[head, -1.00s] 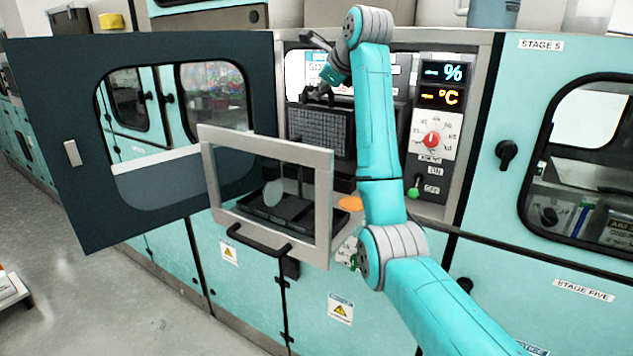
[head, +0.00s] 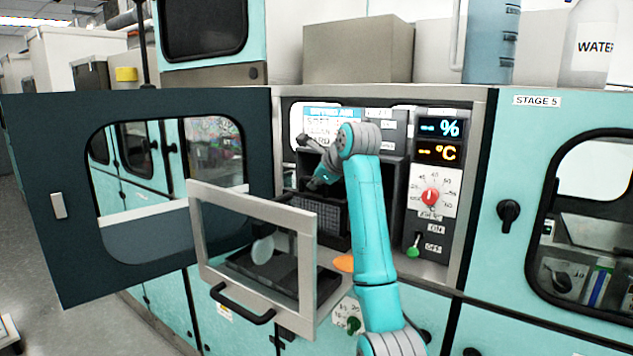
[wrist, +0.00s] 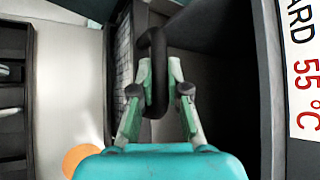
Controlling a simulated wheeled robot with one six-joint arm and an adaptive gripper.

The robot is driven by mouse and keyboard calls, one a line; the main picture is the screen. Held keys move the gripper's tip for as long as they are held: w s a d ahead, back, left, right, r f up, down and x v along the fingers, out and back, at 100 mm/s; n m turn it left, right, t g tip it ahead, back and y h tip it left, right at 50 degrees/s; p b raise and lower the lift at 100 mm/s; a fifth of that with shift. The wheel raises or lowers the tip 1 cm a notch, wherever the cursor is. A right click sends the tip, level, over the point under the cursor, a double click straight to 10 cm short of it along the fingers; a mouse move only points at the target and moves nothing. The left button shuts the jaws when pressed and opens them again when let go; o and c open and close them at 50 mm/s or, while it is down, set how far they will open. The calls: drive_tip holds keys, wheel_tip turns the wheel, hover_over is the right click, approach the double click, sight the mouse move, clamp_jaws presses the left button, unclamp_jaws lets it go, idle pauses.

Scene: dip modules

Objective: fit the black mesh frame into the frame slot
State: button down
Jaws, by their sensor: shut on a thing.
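The black mesh frame (head: 322,213) stands upright in the open bay of the cabinet, partly hidden by my arm and the drawer window. My gripper (head: 317,184) is above it. In the wrist view, my gripper (wrist: 158,75) is shut on the frame's black handle (wrist: 154,45), with a strip of mesh (wrist: 122,60) to its left. A dark compartment (head: 392,200) lies behind and right of the frame. I cannot make out the frame slot or whether the frame touches it.
A glass-fronted drawer (head: 308,265) stands pulled out below the bay, with a dark tray (head: 265,275) inside. The big dark door (head: 60,150) is open at left. An orange disc (head: 344,263) lies at the bay's front. A control panel (head: 432,205) borders the right.

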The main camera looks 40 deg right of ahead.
drive_tip(key=c, duration=1.2)
unclamp_jaws()
drive_tip(key=shift+o, duration=0.2)
drive_tip(key=v, duration=1.2)
drive_tip(key=shift+a, duration=0.1)
